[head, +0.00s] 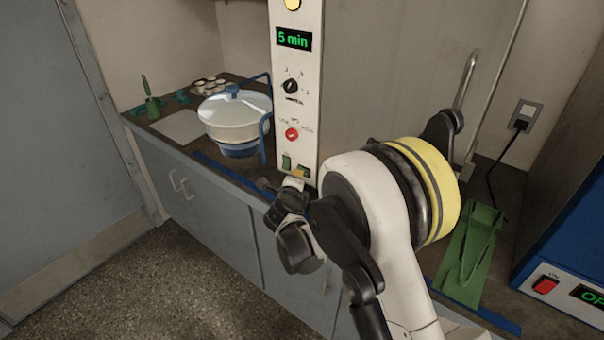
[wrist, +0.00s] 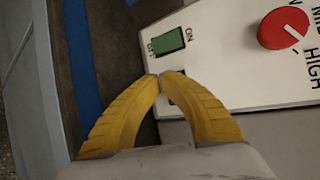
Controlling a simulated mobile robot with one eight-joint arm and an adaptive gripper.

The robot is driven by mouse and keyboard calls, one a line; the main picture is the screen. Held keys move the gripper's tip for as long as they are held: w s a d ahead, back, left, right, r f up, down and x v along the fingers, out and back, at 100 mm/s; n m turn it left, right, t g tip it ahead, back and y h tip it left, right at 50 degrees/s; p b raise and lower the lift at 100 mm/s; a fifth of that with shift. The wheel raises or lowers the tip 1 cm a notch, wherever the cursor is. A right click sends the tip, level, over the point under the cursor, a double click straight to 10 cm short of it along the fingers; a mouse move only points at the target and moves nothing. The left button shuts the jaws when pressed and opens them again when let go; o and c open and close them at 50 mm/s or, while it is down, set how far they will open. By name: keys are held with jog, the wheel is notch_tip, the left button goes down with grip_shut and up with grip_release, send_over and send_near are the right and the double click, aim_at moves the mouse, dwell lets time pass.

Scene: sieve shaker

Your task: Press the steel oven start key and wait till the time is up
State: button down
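The steel oven's white control panel (head: 297,100) stands upright in the middle of the head view. Its display (head: 294,39) reads "5 min" in green. Below are a black dial (head: 291,87) and a red knob (head: 292,134), which also shows in the wrist view (wrist: 284,28). A green ON/OFF rocker (head: 287,162) sits low on the panel, near the fingertips in the wrist view (wrist: 168,40). My gripper (head: 300,173) is at the panel's lower edge. Its yellow fingertips (wrist: 160,75) meet, empty, over a second small dark key, mostly hidden behind them. I cannot tell whether they touch it.
A white lidded pot (head: 233,115) stands left of the panel, beside a blue handle (head: 266,120). A green tray (head: 470,250) lies on the right. A blue device (head: 570,270) with a red switch (head: 545,285) stands at far right.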

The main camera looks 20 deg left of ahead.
jog(key=shift+s+a, duration=0.25)
jog(key=shift+s, duration=0.35)
jog(key=shift+s+a+b, duration=0.2)
jog(key=shift+s+a, duration=0.1)
jog(key=shift+s, duration=0.45)
jog(key=shift+s+a+b, duration=0.15)
jog(key=shift+s+a, duration=0.2)
jog(key=shift+s, duration=0.45)
jog(key=shift+s+a+b, duration=0.2)
jog(key=shift+s+a, duration=0.1)
jog(key=shift+s, duration=0.45)
